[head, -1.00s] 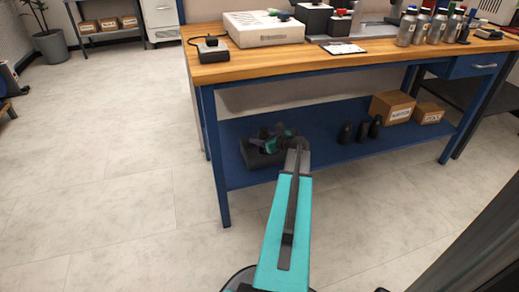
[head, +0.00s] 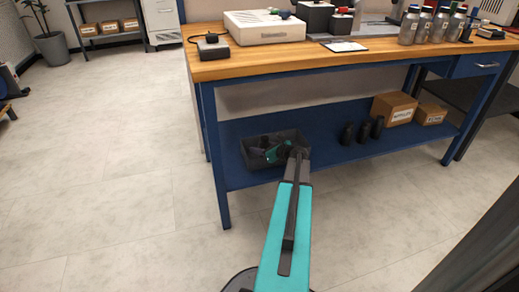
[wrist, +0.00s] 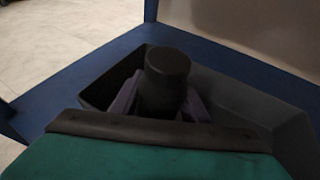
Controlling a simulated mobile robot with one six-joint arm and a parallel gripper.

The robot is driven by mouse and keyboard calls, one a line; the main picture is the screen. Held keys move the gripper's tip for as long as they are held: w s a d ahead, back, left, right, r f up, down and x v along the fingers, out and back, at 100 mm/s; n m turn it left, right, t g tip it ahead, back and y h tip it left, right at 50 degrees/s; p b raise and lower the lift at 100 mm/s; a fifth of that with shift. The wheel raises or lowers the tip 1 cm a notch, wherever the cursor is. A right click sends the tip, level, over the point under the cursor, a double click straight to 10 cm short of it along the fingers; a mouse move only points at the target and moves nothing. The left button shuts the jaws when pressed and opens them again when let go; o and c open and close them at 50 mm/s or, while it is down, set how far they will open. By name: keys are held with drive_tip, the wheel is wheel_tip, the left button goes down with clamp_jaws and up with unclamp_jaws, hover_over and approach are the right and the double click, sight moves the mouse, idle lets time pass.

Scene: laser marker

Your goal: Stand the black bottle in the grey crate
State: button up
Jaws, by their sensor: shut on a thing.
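The grey crate (head: 254,158) sits on the blue lower shelf of the workbench, at its left end. Its walls also show in the wrist view (wrist: 225,97). My gripper (head: 272,151) is at the crate, with my arm reaching in from the front. In the wrist view the black bottle (wrist: 167,70) stands roughly upright between the purple-grey fingers of my gripper (wrist: 160,103), which is shut on it. The bottle is within the crate's outline. Its lower end is hidden, so I cannot tell whether it touches the crate floor.
Several black bottles (head: 364,131) stand on the shelf right of the crate. Cardboard boxes (head: 394,107) are farther right. The bench top (head: 265,58) is above the shelf and a blue leg (head: 219,165) is at the left. The shelf between crate and bottles is clear.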

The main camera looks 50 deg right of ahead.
drive_tip(key=shift+f, duration=0.15)
drive_tip(key=o, duration=1.1)
drive_tip(key=shift+o, duration=0.2)
drive_tip(key=shift+s+r, duration=0.25)
drive_tip(key=shift+r, duration=0.05)
drive_tip(key=p+v, duration=0.4)
drive_tip(key=v, duration=0.7)
drive_tip(key=shift+s, duration=0.2)
drive_tip(key=shift+a+r, duration=0.1)
drive_tip(key=shift+r, duration=0.05)
drive_tip(key=shift+s, duration=0.1)
